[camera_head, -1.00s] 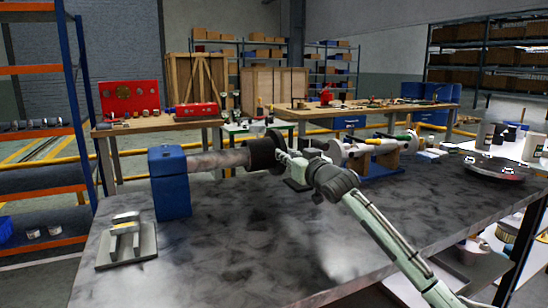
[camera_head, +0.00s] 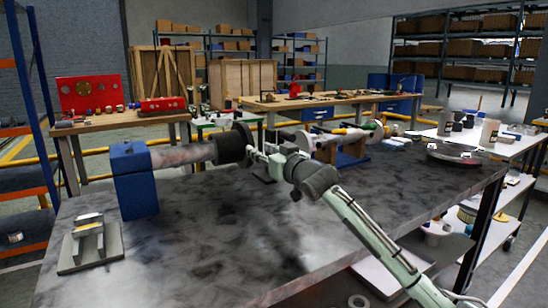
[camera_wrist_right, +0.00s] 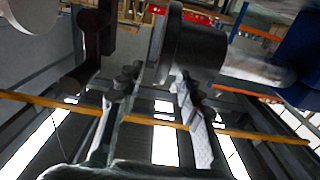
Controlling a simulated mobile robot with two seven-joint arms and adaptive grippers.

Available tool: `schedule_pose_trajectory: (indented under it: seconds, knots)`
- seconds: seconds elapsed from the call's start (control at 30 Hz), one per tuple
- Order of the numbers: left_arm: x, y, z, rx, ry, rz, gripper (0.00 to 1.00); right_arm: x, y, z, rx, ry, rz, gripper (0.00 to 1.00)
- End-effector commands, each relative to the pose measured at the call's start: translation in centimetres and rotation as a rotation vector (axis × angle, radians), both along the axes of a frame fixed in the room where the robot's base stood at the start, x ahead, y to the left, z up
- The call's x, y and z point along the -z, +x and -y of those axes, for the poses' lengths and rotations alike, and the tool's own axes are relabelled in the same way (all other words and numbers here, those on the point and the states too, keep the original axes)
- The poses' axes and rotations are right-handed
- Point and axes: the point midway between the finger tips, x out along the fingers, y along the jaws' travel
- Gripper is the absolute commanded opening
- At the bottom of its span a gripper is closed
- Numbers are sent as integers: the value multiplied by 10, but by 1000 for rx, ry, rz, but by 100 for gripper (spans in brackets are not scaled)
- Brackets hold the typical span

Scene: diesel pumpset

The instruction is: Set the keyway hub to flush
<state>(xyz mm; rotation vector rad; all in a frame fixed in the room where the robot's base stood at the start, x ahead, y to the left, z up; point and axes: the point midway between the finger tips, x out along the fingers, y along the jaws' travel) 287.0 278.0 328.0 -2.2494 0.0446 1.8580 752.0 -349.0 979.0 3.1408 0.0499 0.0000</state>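The keyway hub, a dark thick cylinder (camera_head: 232,145), sits on the free end of a grey horizontal shaft (camera_head: 184,155). The shaft comes out of a blue block (camera_head: 136,185) on the table. My right gripper (camera_head: 256,156) is just right of the hub, at its outer face. In the right wrist view the hub (camera_wrist_right: 197,52) is just beyond the fingertips (camera_wrist_right: 153,82), overlapping the right finger's tip. The two fingers are apart with a gap between them. Whether a fingertip touches the hub cannot be told. My left gripper is out of view.
A metal piece on a grey plate (camera_head: 90,256) stands at the table's front left. A shaft assembly on a wooden and blue stand (camera_head: 340,147) is behind my right arm. A round dark tray (camera_head: 455,153) lies at the right. The grey tabletop (camera_head: 205,240) in front is clear.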

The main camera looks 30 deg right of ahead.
Motion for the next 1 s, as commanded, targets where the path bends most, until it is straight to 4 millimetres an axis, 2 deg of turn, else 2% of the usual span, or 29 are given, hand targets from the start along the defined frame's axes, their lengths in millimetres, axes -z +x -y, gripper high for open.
schedule_pose_trajectory:
  seconds: [0.03,0.2,0.4,0.6,1.0]
  knots:
    - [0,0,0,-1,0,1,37,1,-13,0,0,-4,-3,36]
    - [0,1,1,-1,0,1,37,1,-48,2,1,-3,-3,36]
    - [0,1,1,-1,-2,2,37,1,-75,4,2,-1,-2,36]
    - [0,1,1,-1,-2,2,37,0,-82,4,3,-1,-1,36]
    - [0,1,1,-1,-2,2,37,0,-82,4,3,-1,-1,36]
